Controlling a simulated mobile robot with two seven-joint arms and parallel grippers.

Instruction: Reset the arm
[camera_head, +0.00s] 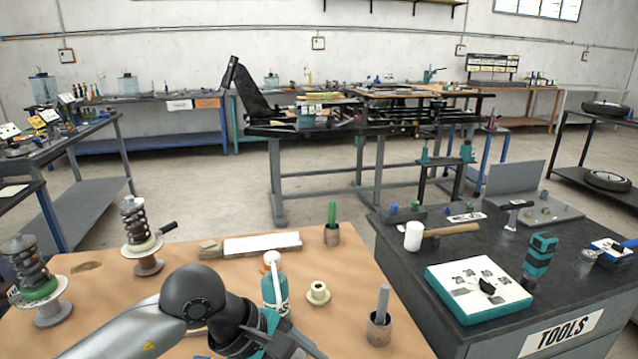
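My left arm comes in from the lower left, its dark wrist over the front of the tan workbench (360,290). My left gripper (288,341) is at the bottom edge, partly cut off, so its opening is unclear. It is just in front of a teal-and-white bottle (273,285) and left of a dark cup with a grey rod (380,322). I cannot tell whether it touches the bottle. My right gripper is not in view. Two spring suspension units stand upright at the bench's left, one far (139,235) and one near (38,285).
A cream flanged bushing (318,293), a white block (262,245) and a cup with a green-handled tool (332,232) are on the bench. The right dark table (455,340) holds a hammer (440,232), a white-and-teal box (478,288) and a teal-black tool (540,258).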

